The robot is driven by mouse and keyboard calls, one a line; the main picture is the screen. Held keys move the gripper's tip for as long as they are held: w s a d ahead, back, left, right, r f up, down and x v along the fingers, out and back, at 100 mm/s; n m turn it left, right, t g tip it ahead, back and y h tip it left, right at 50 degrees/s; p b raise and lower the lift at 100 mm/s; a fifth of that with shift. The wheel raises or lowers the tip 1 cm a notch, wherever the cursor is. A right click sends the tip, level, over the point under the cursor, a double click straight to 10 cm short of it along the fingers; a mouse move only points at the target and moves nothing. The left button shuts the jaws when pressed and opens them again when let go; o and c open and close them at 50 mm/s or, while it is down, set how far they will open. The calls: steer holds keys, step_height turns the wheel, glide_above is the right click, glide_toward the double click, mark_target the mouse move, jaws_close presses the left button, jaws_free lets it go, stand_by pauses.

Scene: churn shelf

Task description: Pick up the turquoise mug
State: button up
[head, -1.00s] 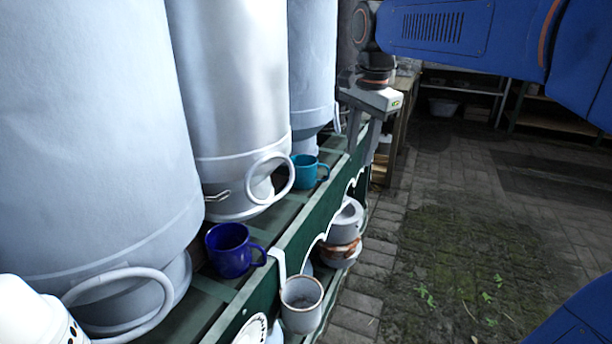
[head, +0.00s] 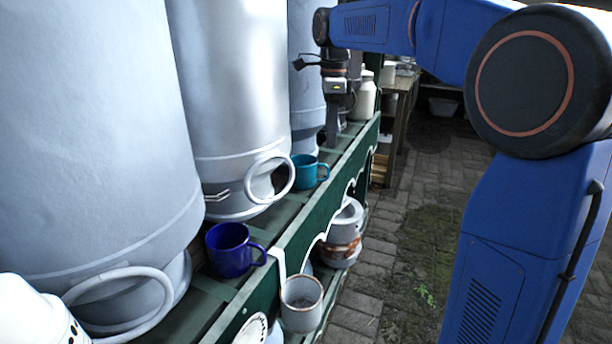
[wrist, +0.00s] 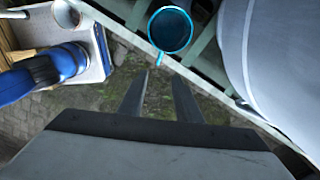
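The turquoise mug (head: 306,172) stands upright on the green shelf (head: 325,202), beside the foot of a large metal churn. In the wrist view the mug (wrist: 170,30) shows from above, its open rim up and its handle pointing toward my fingers. My gripper (head: 332,143) points down near the shelf, behind the mug and a little to its right in the head view. In the wrist view my gripper (wrist: 162,76) has its two fingers apart with nothing between them. The mug lies just beyond the fingertips, apart from them.
Large metal churns (head: 240,90) line the left, close to the mug. A dark blue mug (head: 232,250) stands nearer on the shelf. A white pot (head: 301,302) hangs or stands at the shelf's front. The paved floor (head: 400,255) to the right is open.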

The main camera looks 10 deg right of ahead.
glide_above(328, 175)
steer(key=f, duration=0.4)
steer(key=w+f, duration=0.1)
steer(key=f, duration=0.2)
steer(key=shift+d, duration=0.3)
steer(key=shift+s+a+f, duration=0.1)
steer(key=shift+a+f, duration=0.05)
steer(key=shift+f, duration=1.2)
steer(key=shift+s+a+f, duration=0.1)
steer(key=shift+f, duration=1.25)
jaws_close()
